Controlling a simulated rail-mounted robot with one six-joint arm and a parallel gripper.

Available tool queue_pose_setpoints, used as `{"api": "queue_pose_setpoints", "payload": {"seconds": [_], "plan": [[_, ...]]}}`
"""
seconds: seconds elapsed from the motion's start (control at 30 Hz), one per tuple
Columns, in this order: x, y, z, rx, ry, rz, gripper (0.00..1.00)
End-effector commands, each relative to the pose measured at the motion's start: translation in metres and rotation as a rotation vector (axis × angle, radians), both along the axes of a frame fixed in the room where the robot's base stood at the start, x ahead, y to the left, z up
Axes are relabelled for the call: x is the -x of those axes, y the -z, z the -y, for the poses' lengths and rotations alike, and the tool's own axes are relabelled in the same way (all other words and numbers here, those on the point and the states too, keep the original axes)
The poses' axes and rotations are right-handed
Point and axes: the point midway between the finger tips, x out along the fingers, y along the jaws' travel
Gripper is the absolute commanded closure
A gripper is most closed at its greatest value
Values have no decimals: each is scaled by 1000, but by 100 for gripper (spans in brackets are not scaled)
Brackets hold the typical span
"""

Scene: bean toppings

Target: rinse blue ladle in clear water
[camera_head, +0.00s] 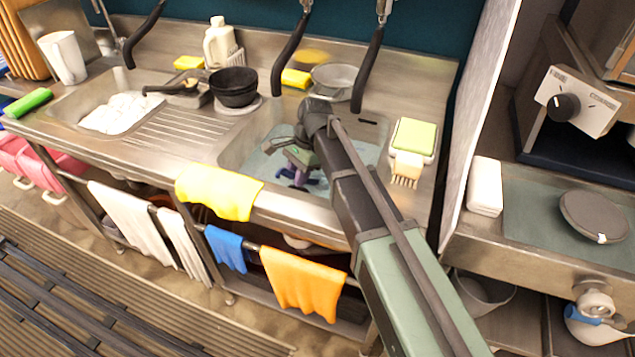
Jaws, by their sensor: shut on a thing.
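My arm reaches down into the right sink basin (258,142), which holds clear, bluish water (262,165). My gripper (297,176) is low in this basin, at or just in the water. It is shut on a dark blue-purple thing, which looks like the blue ladle (312,182). The ladle is small in view and partly hidden by my wrist, so its bowl and handle cannot be told apart. I cannot tell how deep it sits in the water.
The left basin holds white foam (118,113). Black bowls (234,86) stand between the basins. Black taps (291,55) hang over the sink. A brush (406,168) and a green-topped sponge box (414,137) lie right of the basin. Yellow (218,190) and orange cloths (302,282) hang in front.

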Motion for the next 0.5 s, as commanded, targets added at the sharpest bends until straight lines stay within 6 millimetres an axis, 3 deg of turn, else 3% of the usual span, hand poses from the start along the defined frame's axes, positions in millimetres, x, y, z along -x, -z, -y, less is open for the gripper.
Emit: {"api": "queue_pose_setpoints", "payload": {"seconds": [0.17, 0.5], "plan": [[1, 0, 2, 0, 1, 0, 100], [15, 0, 39, -1, 1, -1, 100]]}}
